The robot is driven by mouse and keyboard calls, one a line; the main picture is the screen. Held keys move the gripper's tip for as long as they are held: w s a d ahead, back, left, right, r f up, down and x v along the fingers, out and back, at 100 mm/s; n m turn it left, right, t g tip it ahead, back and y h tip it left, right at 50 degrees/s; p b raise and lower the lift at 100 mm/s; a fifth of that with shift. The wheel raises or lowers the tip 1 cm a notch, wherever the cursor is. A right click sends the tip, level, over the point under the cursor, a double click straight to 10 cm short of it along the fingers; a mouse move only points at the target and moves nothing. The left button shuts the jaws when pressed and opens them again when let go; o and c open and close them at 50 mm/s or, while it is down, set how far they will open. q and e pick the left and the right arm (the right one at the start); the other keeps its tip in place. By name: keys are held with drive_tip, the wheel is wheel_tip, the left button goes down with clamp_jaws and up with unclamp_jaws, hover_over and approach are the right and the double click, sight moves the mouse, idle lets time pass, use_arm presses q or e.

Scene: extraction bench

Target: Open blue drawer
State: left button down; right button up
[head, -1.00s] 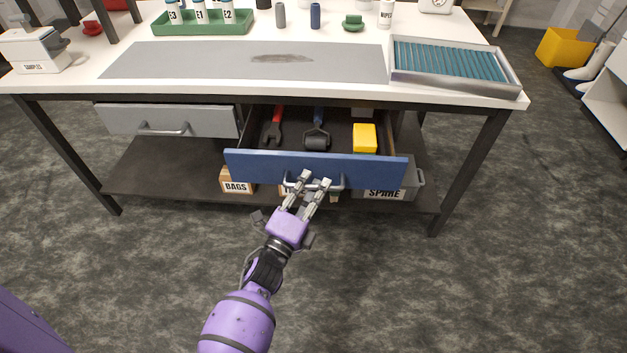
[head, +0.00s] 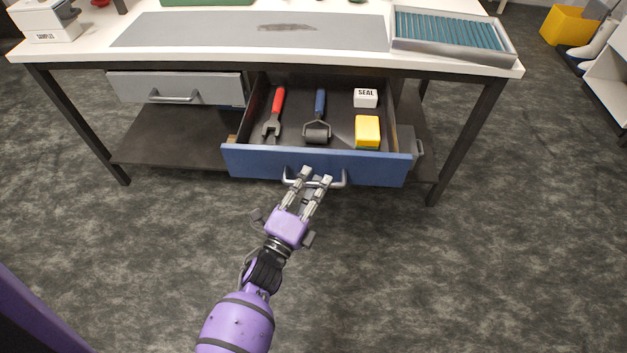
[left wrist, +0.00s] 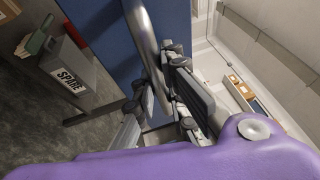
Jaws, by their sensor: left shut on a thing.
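The blue drawer (head: 255,163) is pulled out from under the bench, and its inside shows in the head view. Its front also shows in the left wrist view (left wrist: 105,40). A metal bar handle (head: 338,181) is on the drawer front. My left gripper (head: 315,178) is shut on this handle, with its fingers on either side of the bar. In the left wrist view the handle (left wrist: 143,35) runs down between the fingers. Inside the drawer lie a red-handled wrench (head: 275,112), a blue-handled roller (head: 318,115), a yellow block (head: 368,131) and a white SEAL box (head: 366,98). My right gripper is not in view.
A grey drawer (head: 172,88) left of the blue one is closed. The bench top holds a grey mat (head: 190,30) and a tray of teal strips (head: 450,30). A SPARE bin (left wrist: 75,75) stands on the lower shelf. The floor in front is clear.

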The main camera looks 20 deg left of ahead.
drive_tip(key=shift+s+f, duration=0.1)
use_arm(q)
drive_tip(key=c, duration=1.8)
unclamp_jaws()
drive_tip(key=shift+o, duration=0.2)
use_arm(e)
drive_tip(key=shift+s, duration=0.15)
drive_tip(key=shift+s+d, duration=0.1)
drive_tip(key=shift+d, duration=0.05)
use_arm(q)
drive_tip(key=v, duration=1.2)
drive_tip(key=shift+f, duration=0.1)
